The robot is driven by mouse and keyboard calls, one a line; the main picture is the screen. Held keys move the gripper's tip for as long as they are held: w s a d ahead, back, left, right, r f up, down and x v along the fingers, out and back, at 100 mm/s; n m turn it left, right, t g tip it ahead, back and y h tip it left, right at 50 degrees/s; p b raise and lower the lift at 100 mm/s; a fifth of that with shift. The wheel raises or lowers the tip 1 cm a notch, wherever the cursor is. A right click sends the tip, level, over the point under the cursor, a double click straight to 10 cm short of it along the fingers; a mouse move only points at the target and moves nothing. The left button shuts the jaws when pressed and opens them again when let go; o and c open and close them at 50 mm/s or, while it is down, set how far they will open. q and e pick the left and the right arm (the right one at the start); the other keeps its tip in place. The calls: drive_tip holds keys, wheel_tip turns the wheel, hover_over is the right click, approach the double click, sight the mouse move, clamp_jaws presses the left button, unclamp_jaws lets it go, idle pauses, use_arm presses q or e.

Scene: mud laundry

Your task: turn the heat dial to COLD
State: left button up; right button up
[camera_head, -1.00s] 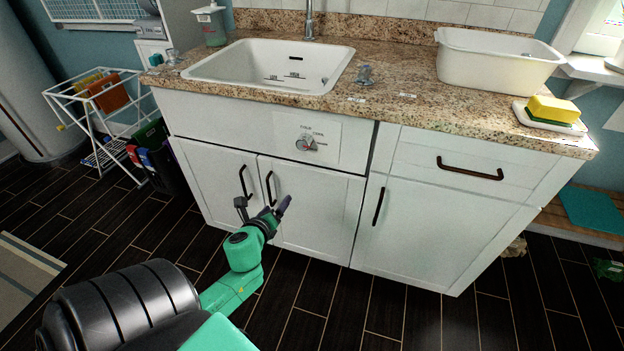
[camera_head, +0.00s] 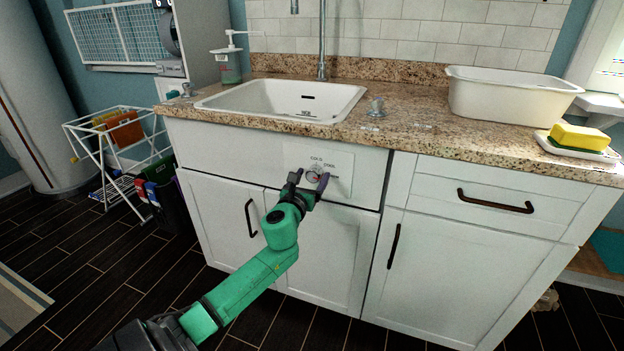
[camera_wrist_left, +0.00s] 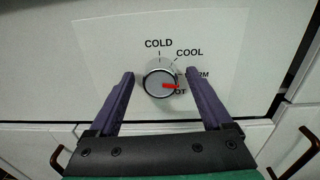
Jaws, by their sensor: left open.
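The heat dial (camera_wrist_left: 160,84) is a round grey knob on a pale label panel (camera_head: 338,160) on the cabinet front below the sink. In the left wrist view its red pointer (camera_wrist_left: 171,86) points right, toward the lower-right marking, which reads as HOT but is partly hidden. COLD is printed above the dial, COOL to its upper right, and the WARM marking is partly covered. My left gripper (camera_head: 309,182) is open, with one finger on each side of the dial; I cannot tell whether they touch it. It also shows in the left wrist view (camera_wrist_left: 160,75). My right gripper is not in view.
A granite countertop (camera_head: 420,140) with a sink (camera_head: 283,100) and a tap (camera_head: 322,60) lies above the dial. A white tub (camera_head: 510,97) and a yellow sponge (camera_head: 579,137) stand at the right. Cabinet handles (camera_head: 250,218) jut out below.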

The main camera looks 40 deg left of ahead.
use_arm(q)
drive_tip(key=shift+w, duration=0.1)
clamp_jaws()
